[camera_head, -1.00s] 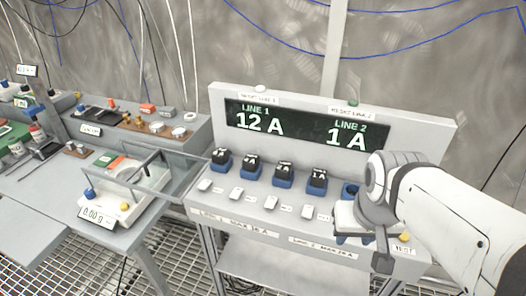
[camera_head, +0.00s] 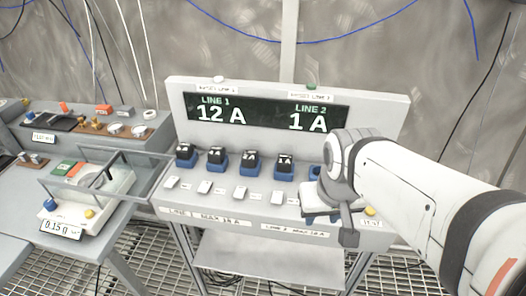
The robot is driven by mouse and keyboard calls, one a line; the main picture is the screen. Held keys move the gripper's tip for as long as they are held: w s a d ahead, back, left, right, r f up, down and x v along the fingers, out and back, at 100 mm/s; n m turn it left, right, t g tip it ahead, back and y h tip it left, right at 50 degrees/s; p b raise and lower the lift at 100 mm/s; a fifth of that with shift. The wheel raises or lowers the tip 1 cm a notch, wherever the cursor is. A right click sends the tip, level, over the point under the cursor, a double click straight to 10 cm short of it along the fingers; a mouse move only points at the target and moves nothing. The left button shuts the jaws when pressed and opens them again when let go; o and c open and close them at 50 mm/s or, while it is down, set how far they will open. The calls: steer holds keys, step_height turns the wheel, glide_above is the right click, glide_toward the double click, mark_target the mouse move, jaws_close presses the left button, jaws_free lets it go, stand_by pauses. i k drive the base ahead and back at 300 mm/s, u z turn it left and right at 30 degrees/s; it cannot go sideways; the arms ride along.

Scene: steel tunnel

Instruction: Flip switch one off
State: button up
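A grey console (camera_head: 290,222) carries a row of white switches along its front, each beside a small label too small to read. The leftmost switch (camera_head: 171,183) is clear of my arm; I cannot tell whether it is on or off. Behind the switches, several black blocks sit in blue sockets, the leftmost block (camera_head: 185,151) above that switch. The display (camera_head: 258,115) reads LINE 1 12 A and LINE 2 1 A. My gripper (camera_head: 346,226) is at the console's right end, well right of the leftmost switch. My arm hides part of that end, and the finger opening is unclear.
A scale (camera_head: 95,190) with glass panels and a 0.15 g readout stands left of the console. A white button (camera_head: 218,79) and a green button (camera_head: 312,86) sit on top of the console. A yellow button (camera_head: 370,211) is near my gripper. The space above the left switches is clear.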

mark_target(172, 181)
steer(key=z, duration=0.95)
steer(key=k, duration=1)
steer(key=u, duration=1.1)
steer(key=i, duration=1)
